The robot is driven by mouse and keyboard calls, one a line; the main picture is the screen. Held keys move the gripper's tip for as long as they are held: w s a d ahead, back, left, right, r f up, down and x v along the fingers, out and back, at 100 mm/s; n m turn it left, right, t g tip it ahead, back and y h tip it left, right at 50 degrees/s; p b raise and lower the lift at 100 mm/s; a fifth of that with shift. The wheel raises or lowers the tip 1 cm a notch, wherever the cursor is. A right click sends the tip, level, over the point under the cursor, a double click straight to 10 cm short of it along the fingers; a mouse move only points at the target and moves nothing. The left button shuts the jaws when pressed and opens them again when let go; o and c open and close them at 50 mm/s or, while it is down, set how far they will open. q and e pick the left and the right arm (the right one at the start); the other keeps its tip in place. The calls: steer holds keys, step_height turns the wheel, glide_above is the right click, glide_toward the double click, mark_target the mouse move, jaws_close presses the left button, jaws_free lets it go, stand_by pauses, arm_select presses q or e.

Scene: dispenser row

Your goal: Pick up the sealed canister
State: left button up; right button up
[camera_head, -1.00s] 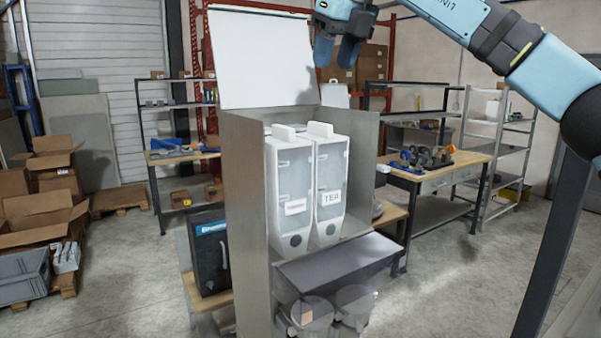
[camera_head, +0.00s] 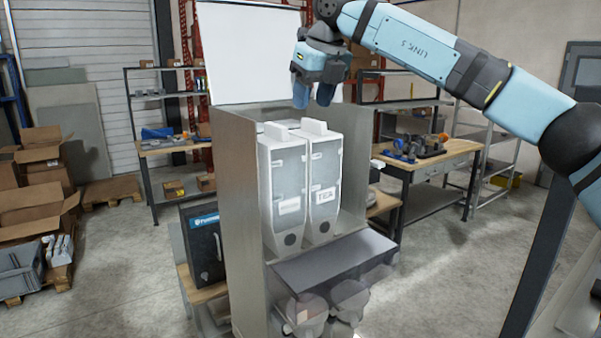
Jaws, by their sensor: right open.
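Two tall white canisters with handles on top stand side by side in a grey metal dispenser cabinet (camera_head: 238,200). The right canister (camera_head: 325,175) has a label reading TEA. The left canister (camera_head: 285,180) has a label too blurred to read. I cannot tell which one is sealed. My right gripper (camera_head: 314,100) is open and empty, its blue fingers pointing down above the canisters' tops, apart from them. The cabinet's white lid (camera_head: 245,50) stands raised behind. My left gripper is not in view.
A dark sloped shelf (camera_head: 330,258) and clear round containers (camera_head: 308,315) are below the canisters. A black box (camera_head: 205,245) stands left of the cabinet. A workbench (camera_head: 435,160) is behind right. Cardboard boxes (camera_head: 35,190) are far left.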

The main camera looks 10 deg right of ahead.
steer(key=p+x, duration=0.1)
steer(key=x, duration=0.3)
steer(key=shift+w+a, duration=0.1)
steer(key=shift+a, duration=0.05)
steer(key=shift+r, duration=0.1)
jaws_close()
stand_by(0.4)
stand_by(0.6)
